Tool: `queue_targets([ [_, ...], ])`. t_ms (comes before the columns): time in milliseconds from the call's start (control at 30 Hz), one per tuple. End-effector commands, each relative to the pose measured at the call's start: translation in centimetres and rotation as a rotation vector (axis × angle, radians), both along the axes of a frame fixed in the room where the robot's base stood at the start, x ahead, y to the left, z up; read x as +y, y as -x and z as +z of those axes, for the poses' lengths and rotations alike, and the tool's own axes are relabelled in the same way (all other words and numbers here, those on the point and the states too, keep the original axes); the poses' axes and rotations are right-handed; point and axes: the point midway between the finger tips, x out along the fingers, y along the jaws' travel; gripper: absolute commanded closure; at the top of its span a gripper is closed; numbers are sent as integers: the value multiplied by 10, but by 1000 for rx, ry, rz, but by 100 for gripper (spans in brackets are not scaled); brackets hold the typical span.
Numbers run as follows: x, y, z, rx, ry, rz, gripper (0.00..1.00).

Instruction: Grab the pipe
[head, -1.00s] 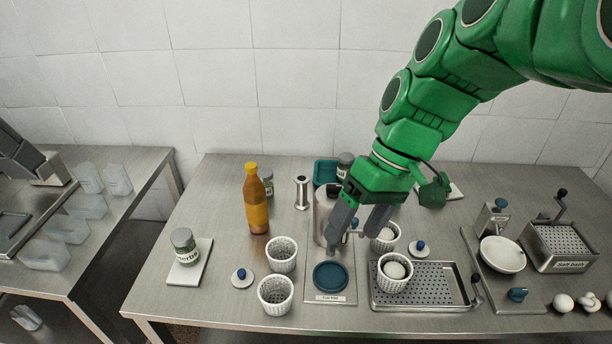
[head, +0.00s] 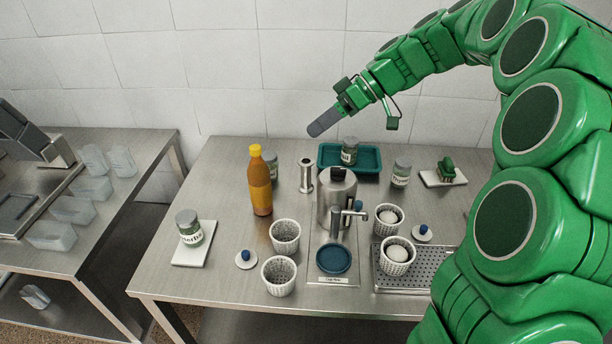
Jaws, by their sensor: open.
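A short metal pipe (head: 306,176) with a flared top stands upright on the steel table, behind the steel pot and right of the sauce bottle. It looks like the pipe of the task. My gripper (head: 322,123) is in the air above and behind the pipe, apart from it, pointing down to the left. It is seen side-on, so its fingers overlap. It is open and nothing shows between the fingers.
The orange bottle (head: 260,182) and a jar (head: 271,166) stand left of the pipe. The steel pot (head: 337,194) with a tap is at right front. A teal tray (head: 370,158) lies behind. White baskets (head: 285,237) stand in front.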

Motion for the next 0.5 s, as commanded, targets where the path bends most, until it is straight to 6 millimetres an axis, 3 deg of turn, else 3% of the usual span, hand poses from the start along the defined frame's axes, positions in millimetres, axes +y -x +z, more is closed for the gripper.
queue_targets([
  [300,-4,-75,-18,-176,-177,64,18],
  [500,-10,-109,-30,-279,-257,89,18],
])
